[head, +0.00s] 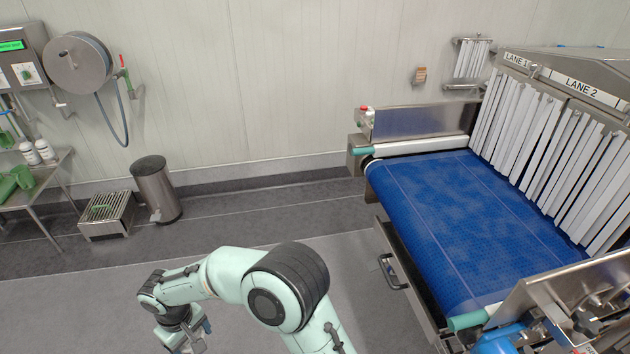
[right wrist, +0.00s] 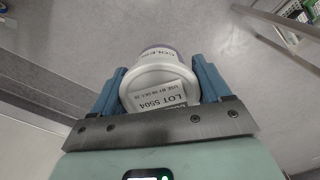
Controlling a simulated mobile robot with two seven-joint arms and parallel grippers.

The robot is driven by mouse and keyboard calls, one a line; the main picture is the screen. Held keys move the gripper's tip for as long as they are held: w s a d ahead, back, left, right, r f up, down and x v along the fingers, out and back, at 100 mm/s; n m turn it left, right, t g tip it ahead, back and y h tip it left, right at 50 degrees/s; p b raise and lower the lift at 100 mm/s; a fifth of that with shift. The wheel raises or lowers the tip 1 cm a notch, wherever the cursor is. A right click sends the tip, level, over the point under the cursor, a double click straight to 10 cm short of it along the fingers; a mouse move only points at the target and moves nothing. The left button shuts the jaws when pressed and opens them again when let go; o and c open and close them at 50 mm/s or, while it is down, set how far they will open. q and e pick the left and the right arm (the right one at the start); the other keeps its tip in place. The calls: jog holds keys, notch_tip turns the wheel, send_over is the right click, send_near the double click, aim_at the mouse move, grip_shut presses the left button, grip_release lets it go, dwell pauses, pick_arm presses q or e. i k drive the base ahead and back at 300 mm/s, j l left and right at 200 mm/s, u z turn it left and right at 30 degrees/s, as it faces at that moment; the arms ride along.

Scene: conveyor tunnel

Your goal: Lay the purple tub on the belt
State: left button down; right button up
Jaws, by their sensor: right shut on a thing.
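The tub (right wrist: 158,78) shows in the right wrist view. It is pale, with a purple rim at its far end and a printed lot label on the face toward the camera. My right gripper (right wrist: 160,88) is shut on it, with a blue finger on either side. The head view shows neither the tub nor my right gripper. The blue belt (head: 470,220) lies at the right in the head view, its visible surface bare. My left gripper (head: 190,338) hangs at the bottom left, well away from the belt; its fingers are too small and cut off to read.
White strip curtains (head: 545,150) hang at the tunnel mouth, under lane signs. A metal side guard (head: 420,120) stands at the belt's far end. Floor between is clear.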

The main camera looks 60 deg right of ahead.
aim_at(494, 239)
jog(key=z, duration=1.55)
